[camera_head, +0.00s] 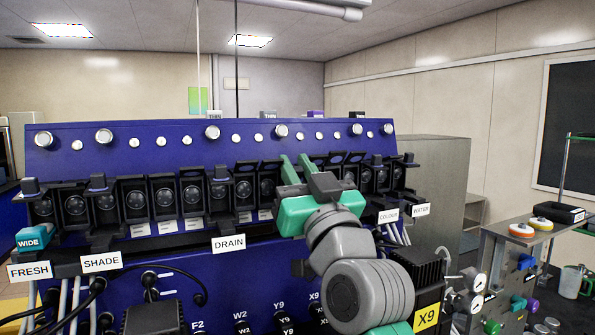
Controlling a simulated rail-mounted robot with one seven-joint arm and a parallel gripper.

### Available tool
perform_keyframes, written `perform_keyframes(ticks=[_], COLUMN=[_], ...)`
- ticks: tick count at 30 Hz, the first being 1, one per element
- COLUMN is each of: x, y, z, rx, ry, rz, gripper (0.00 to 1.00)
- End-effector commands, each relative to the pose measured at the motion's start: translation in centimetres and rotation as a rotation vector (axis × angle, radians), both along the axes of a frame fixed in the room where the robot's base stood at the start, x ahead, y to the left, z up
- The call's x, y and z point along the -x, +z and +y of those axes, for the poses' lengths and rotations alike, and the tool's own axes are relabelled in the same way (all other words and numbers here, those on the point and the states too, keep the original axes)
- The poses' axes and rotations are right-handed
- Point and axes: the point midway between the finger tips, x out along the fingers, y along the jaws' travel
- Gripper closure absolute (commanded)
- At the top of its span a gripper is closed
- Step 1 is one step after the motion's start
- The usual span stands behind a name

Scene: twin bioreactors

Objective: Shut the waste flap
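My gripper (297,163) is at the middle right of the blue rig, in front of its row of black units. Its two green fingers point up and away, with a small gap between them and nothing seen in it. No label that reads waste shows, so I cannot tell which flap is the waste flap. Small dark flaps stand tilted up on top of several units, such as one left of my gripper (245,167) and one right of it (355,157). My gripper and wrist hide part of the row.
The blue rig (170,145) spans the view, with white knobs and labels FRESH (30,271), SHADE (101,262) and DRAIN (229,244). Black cables hang at the lower left. A grey cabinet (440,170) stands behind; a bench with gauges (480,282) is at right.

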Motion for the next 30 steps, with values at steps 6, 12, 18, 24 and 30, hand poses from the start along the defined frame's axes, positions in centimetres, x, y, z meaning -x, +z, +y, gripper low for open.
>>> perform_keyframes(ticks=[6, 12, 18, 24, 30], x=[0.0, 0.4, 4.4, 9.5, 12.6], y=[0.0, -0.4, -1.6, -1.6, -1.5], z=[0.0, -0.2, -2.0, -4.3, -5.6], rx=[0.000, 0.000, -0.002, 0.001, 0.000], ry=[0.000, 0.000, -0.001, -0.002, 0.000], rz=[0.001, 0.001, -0.003, -0.001, -0.001], gripper=[0.64, 0.64, 0.64, 0.64, 0.64])
